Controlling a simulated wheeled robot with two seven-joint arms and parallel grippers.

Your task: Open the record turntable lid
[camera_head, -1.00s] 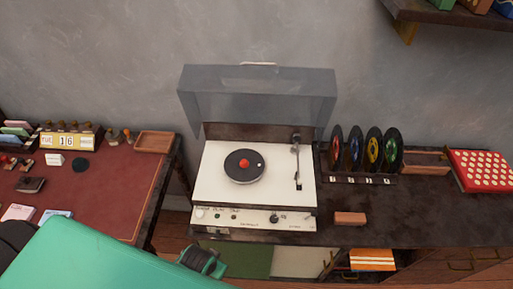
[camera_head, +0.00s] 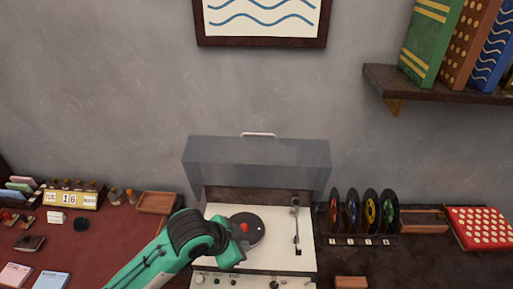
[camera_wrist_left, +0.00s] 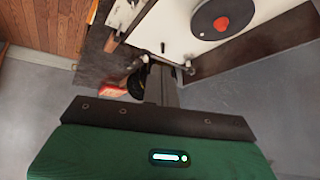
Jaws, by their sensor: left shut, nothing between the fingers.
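The record turntable (camera_head: 265,262) stands on the dark cabinet in the head view, with a black record (camera_head: 247,232) with a red centre on its white deck. Its translucent grey lid (camera_head: 258,165) is raised upright behind the deck, with a pale handle (camera_head: 259,135) on its top edge. My left arm reaches in from the lower left and covers the deck's left part. My left gripper (camera_wrist_left: 161,72) is shut and empty in the wrist view, beside the turntable deck (camera_wrist_left: 165,25); its fingertips are hard to make out in the head view. My right gripper is not in view.
A rack of several coloured records (camera_head: 364,212) stands right of the turntable, with a red dotted box (camera_head: 482,228) farther right. A small brown block (camera_head: 350,283) lies in front. A shelf of books (camera_head: 440,83) is above right. A red-topped desk (camera_head: 110,235) is at left.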

